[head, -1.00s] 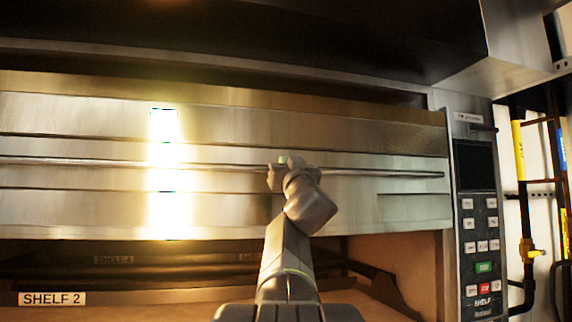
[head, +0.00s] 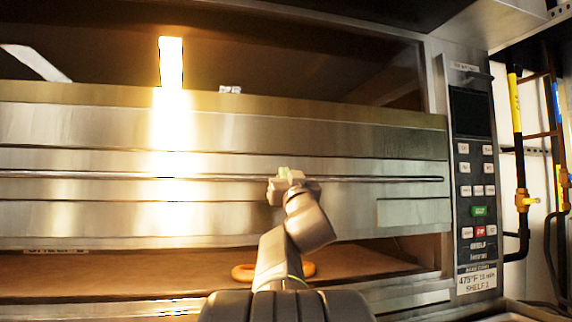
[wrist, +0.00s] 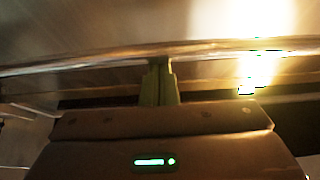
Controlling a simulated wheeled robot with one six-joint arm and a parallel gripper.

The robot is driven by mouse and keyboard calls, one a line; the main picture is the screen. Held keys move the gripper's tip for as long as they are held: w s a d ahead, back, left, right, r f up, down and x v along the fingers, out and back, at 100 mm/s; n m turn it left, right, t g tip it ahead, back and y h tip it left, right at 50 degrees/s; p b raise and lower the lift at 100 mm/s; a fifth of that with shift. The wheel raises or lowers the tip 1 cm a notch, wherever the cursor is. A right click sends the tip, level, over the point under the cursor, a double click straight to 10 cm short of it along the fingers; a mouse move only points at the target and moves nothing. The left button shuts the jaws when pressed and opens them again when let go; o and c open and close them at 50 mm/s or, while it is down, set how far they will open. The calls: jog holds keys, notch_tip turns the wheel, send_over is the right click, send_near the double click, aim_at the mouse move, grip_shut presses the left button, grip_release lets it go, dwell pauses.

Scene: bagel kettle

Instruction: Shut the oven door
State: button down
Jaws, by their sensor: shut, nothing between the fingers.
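The oven door (head: 120,128) is a wide steel panel with a long horizontal handle bar (head: 380,179). A gap shows below it, so the door stands partly open. Through the gap I see a brown oven deck (head: 130,270) with a bagel (head: 243,272) partly hidden behind my arm. My gripper (head: 284,178) is at the handle bar, right of the door's middle. In the wrist view its green fingers (wrist: 158,82) are closed together, with their tips at the bar (wrist: 215,48). They seem to touch it, but the bar is not between them.
A control panel (head: 471,170) with buttons and a bake card stands right of the door. Yellow and black pipes (head: 520,170) run at the far right. A dark glass-like surface (head: 300,65) lies above the door panel. A bright glare covers the door's left part.

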notch_tip(320, 180, down, 16)
jog(key=b, duration=0.9)
jog(key=shift+w, duration=0.3)
jog(key=shift+r, duration=0.15)
